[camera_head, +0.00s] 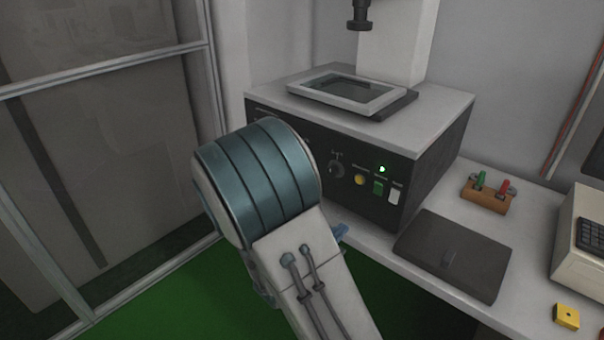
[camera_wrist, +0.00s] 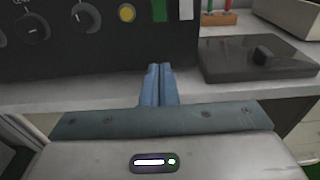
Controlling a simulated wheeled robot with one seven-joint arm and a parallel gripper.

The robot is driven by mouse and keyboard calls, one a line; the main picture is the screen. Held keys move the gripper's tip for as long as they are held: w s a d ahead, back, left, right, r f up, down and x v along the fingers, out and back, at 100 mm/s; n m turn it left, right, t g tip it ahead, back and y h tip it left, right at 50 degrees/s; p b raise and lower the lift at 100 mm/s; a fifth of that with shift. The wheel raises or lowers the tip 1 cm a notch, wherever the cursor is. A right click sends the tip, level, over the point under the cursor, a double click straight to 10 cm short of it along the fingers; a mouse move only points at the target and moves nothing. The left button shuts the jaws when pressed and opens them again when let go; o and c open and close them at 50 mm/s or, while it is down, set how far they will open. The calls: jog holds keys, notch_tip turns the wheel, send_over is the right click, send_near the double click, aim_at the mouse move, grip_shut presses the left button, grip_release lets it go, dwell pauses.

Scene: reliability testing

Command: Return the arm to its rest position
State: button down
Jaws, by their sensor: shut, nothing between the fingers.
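My gripper (camera_wrist: 157,84) shows in the wrist view with its two blue fingers pressed together and nothing between them. It points toward the front of the bench, below the dark front panel of a machine (camera_head: 400,220). In the head view my arm covers most of the gripper, and only a small blue part of it (camera_head: 341,231) shows beside the arm. The arm is bent in front of the machine's left part, hiding some of its panel.
The machine has knobs, a yellow button (camera_head: 360,180), green and white switches and a lit green lamp. A dark flat box (camera_head: 453,255) lies on the white bench (camera_head: 527,290). A wooden block (camera_head: 487,198) with green and red pieces stands behind it. A glass partition (camera_head: 110,150) stands left.

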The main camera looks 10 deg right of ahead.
jog(key=s+d+r+m+g+y+p, duration=0.2)
jog(key=s+d+r+m+g, duration=0.1)
jog(key=s+m+g, duration=0.3)
jog(key=s+d+r+m+g+y+p, duration=0.2)
jog(key=s+m+g, duration=0.2)
jog(key=s+m, duration=0.35)
jog(key=s+a+r+m+t+y+p, duration=0.2)
jog(key=s+a+r+m+y+p, duration=0.1)
jog(key=a+r+m+y, duration=0.6)
jog(key=s+a+m, duration=0.1)
jog(key=a+m, duration=0.1)
jog(key=m, duration=0.1)
jog(key=shift+r+t+y+p, duration=0.3)
jog(key=shift+r+t+y, duration=0.1)
dwell(0.5)
